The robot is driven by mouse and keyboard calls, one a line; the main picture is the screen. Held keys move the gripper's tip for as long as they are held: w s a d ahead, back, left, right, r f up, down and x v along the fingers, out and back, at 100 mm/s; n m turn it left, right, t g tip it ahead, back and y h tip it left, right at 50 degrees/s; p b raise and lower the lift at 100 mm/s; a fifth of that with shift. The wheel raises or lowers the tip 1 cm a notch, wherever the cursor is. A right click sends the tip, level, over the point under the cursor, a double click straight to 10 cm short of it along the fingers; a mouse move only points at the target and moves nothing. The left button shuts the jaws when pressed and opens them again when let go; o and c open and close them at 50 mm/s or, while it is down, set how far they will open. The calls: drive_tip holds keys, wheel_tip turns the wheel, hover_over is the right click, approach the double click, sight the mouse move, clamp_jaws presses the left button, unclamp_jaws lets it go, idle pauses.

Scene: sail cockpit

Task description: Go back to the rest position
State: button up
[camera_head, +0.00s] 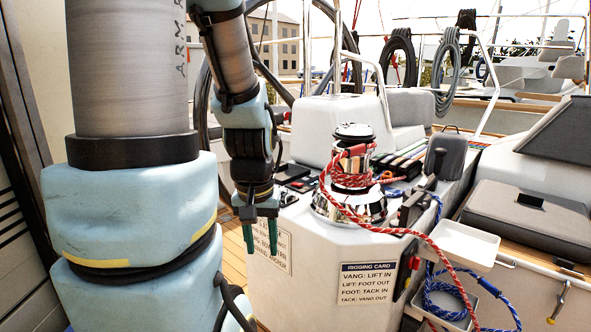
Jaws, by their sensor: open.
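My gripper (260,240) hangs pointing down at the left of the white console (330,262). Its two green fingers are apart, with nothing between them. My arm comes down from the top of the picture and bends toward the gripper. The fingers are in front of the console's left side and partly cover a small lettered card (280,250) there.
A chrome winch (352,200) with a red rope (420,238) around it stands on the console. A rigging card (368,283) is on its front. White trays (462,244) and a blue rope (437,290) are at right. Teak floor (233,242) shows at left.

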wheel_tip(320, 180, up, 12)
drive_tip(key=p, duration=1)
drive_tip(key=shift+f, duration=0.2)
